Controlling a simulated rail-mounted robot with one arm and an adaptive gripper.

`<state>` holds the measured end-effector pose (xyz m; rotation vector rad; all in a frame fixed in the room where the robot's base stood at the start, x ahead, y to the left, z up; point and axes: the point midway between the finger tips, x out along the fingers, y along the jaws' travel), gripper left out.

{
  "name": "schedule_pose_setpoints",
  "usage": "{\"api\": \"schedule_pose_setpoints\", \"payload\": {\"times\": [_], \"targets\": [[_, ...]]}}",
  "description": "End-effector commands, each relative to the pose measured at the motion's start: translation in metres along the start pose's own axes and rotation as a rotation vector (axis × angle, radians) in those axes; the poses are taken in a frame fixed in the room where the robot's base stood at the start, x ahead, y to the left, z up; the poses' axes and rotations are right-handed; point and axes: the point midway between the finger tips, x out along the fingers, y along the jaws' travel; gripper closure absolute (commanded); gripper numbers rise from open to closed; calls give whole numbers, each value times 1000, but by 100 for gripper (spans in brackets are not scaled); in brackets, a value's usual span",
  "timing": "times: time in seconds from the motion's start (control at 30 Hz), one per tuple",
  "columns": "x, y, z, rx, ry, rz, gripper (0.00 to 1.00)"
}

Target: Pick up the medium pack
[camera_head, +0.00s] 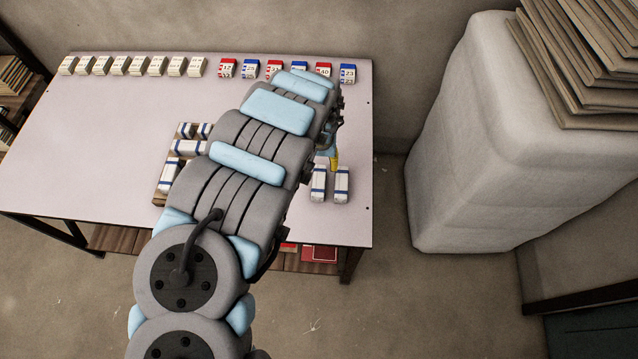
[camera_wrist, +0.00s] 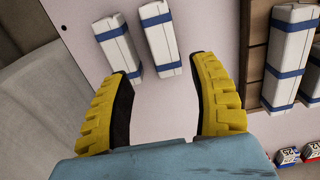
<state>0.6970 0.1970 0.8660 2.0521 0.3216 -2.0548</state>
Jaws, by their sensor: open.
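Two white packs with blue bands lie side by side near the table's right edge in the head view: a left one (camera_head: 318,183) and a right one (camera_head: 342,184). In the wrist view they show at the top as a left pack (camera_wrist: 116,42) and a right pack (camera_wrist: 160,38). I cannot tell which pack is the medium one. My gripper (camera_wrist: 165,74) is open, its yellow fingers spread and nothing gripped. In the head view the gripper (camera_head: 333,158) is just behind the two packs, largely hidden by my arm.
A wooden tray (camera_wrist: 256,45) with more banded packs stands beside them; in the head view my arm partly covers its packs (camera_head: 188,147). Cream blocks (camera_head: 135,66) and red and blue number blocks (camera_head: 249,69) line the table's (camera_head: 90,140) back edge. A wrapped stack (camera_head: 480,150) stands right.

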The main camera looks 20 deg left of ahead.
Motion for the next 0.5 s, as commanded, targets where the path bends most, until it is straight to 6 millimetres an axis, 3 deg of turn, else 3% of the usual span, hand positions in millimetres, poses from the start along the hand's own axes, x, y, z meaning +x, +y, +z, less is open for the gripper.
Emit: {"api": "schedule_pose_setpoints", "payload": {"times": [0.5], "targets": [[57,1,0,0,-1,2,39]]}}
